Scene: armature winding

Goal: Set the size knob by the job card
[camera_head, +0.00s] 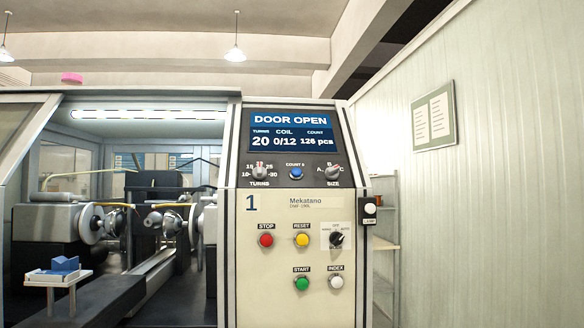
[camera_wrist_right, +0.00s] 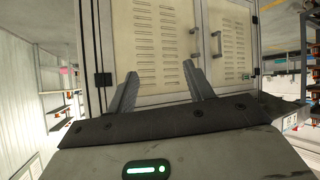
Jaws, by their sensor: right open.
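The size knob (camera_head: 332,173) is a small grey knob on the dark strip under the screen, at the right, with letters A, B and C around it. Its pointer looks turned up toward B, though it is small. The screen (camera_head: 290,131) reads DOOR OPEN, turns 20, coil 0/12, count 126 pcs. No readable job card shows; a framed notice (camera_head: 433,117) on the right wall is too small to read. My right gripper (camera_wrist_right: 158,82) is open and empty in the right wrist view, facing cream cabinet doors. My left gripper is in neither view.
The turns knob (camera_head: 259,172) and blue count button (camera_head: 296,173) sit left of the size knob. Below are the red stop (camera_head: 266,240), yellow reset (camera_head: 302,240), green start (camera_head: 302,284) buttons and a black selector (camera_head: 337,239). The winding bay at left stands open.

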